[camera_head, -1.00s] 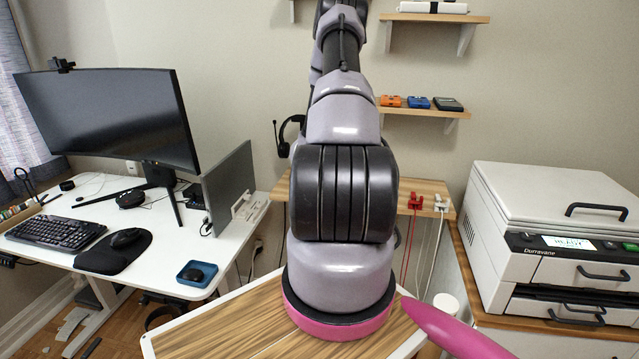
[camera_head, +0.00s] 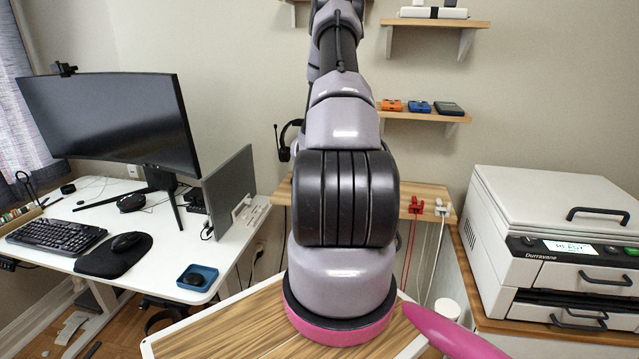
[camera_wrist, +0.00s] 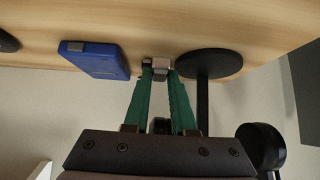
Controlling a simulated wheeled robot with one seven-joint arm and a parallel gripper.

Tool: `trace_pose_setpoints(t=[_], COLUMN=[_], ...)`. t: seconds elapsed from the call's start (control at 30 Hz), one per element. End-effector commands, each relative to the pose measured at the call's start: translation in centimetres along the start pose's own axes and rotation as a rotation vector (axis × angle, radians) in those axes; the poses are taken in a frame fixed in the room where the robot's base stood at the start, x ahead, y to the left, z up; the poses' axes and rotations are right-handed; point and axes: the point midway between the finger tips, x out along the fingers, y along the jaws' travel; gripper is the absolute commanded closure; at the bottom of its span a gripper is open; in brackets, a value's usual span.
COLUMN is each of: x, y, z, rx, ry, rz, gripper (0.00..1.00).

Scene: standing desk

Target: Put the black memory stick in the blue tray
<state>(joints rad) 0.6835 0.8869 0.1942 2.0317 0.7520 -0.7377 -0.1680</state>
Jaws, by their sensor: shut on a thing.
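The blue tray (camera_head: 211,272) lies on the white desk at the left in the head view, with a dark rounded thing inside it. My gripper (camera_wrist: 158,68) shows only in the wrist view; my own arm hides it in the head view. Its green fingers are shut on a small dark and silvery piece (camera_wrist: 157,62), apparently the black memory stick, mostly covered by the fingertips. The piece is close to a wooden surface (camera_wrist: 190,30); I cannot tell whether it touches it.
In the wrist view, a blue box (camera_wrist: 95,60) is left of the fingers and a black round base with a post (camera_wrist: 209,63) is close on the right. A dark headset (camera_wrist: 262,148) is at lower right. The desk also holds a monitor (camera_head: 110,120) and keyboard (camera_head: 56,235).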

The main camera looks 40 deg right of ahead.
Motion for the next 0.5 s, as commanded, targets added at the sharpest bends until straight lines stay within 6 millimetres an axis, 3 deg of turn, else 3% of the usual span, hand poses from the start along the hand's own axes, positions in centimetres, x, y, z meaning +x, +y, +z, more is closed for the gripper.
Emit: trace_pose_setpoints(t=[0.1,0.27,0.5], x=[-1.3,-3.8,-8.7], y=[-0.1,-0.1,-0.1], z=[-0.8,2.0,6.9], rx=[-0.002,-0.004,-0.006], ry=[0.001,-0.003,-0.003], rz=[-0.001,-0.001,-0.002], gripper=[1.00,1.00,1.00])
